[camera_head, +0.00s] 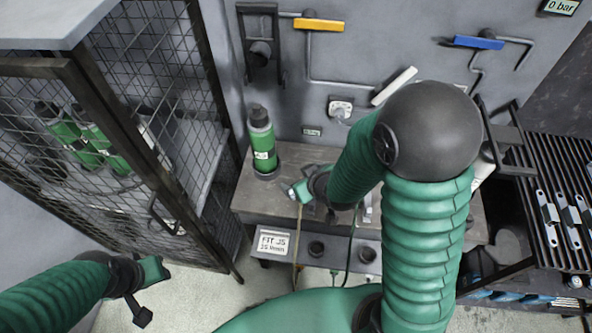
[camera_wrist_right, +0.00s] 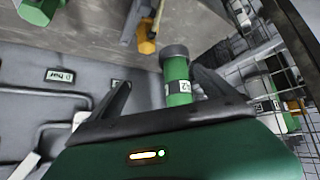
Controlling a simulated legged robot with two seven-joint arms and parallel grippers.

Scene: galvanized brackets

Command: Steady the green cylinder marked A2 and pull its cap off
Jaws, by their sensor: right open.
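The green cylinder (camera_head: 263,150) stands upright on the grey bench, left of my right gripper. Its dark grey cap (camera_head: 259,116) is on its top. In the right wrist view the green cylinder (camera_wrist_right: 178,85), with a white label partly readable as "2", and its cap (camera_wrist_right: 174,53) appear between the spread fingers, ahead of them. My right gripper (camera_head: 296,191) is open and empty, low and to the right of the cylinder, apart from it. My left gripper (camera_head: 148,290) is at the lower left, over the floor, far from the cylinder; its jaw opening is unclear.
A mesh cage (camera_head: 160,60) holding several green cylinders (camera_head: 82,135) stands left of the bench (camera_head: 245,200). Behind are a wall panel with an orange valve handle (camera_head: 319,25) and a blue one (camera_head: 478,42). A rack with brackets (camera_head: 560,215) is at right.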

